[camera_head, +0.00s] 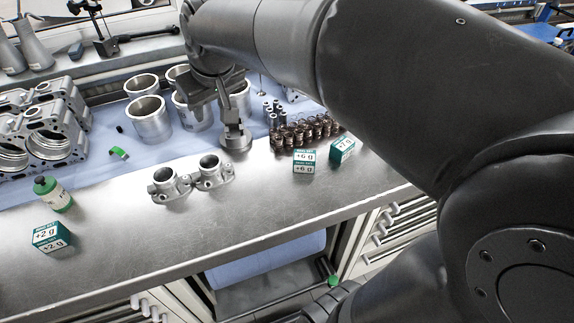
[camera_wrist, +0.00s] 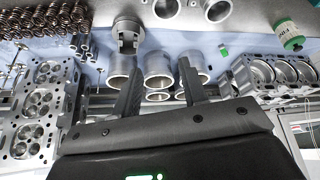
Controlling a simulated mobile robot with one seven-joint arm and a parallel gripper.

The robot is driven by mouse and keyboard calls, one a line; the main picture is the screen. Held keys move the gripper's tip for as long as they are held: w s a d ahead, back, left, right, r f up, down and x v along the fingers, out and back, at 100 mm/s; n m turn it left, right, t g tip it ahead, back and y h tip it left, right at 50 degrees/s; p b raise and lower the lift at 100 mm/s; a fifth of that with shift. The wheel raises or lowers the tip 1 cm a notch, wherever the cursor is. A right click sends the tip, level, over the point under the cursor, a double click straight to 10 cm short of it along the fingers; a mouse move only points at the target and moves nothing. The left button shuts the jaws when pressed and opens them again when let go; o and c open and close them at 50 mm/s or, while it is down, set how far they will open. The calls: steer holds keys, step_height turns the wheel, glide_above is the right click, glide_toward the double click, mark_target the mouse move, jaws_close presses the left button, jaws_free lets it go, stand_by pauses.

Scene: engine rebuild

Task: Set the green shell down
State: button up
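A small curved green shell (camera_head: 119,153) lies on the blue mat, left of the metal cylinder sleeves in the head view. In the wrist view it is a small green patch (camera_wrist: 223,51) right of the fingers. My gripper (camera_wrist: 160,64) is open, its two dark fingers apart over the sleeves, with nothing visibly held between them. In the head view my gripper (camera_head: 222,100) is above the bench near a piston (camera_head: 235,138), to the right of the shell. Its fingertips are hard to make out there.
Cylinder sleeves (camera_head: 149,120) stand behind the shell, an engine block (camera_head: 45,140) to its left. Two flanged metal parts (camera_head: 208,173), springs (camera_head: 305,132), a green-capped bottle (camera_head: 52,193) and labelled boxes (camera_head: 52,236) stand about.

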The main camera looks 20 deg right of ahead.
steer(key=s+d+f+m, duration=0.2)
steer(key=s+d, duration=0.2)
steer(key=s, duration=0.5)
steer(key=s+d+f+m+h, duration=0.1)
steer(key=s+d+f, duration=0.2)
steer(key=s+d, duration=0.2)
steer(key=s, duration=0.3)
steer(key=shift+s+d+m+t, duration=0.25)
steer(key=shift+s+m+t, duration=0.1)
steer(key=shift+m+t, duration=0.05)
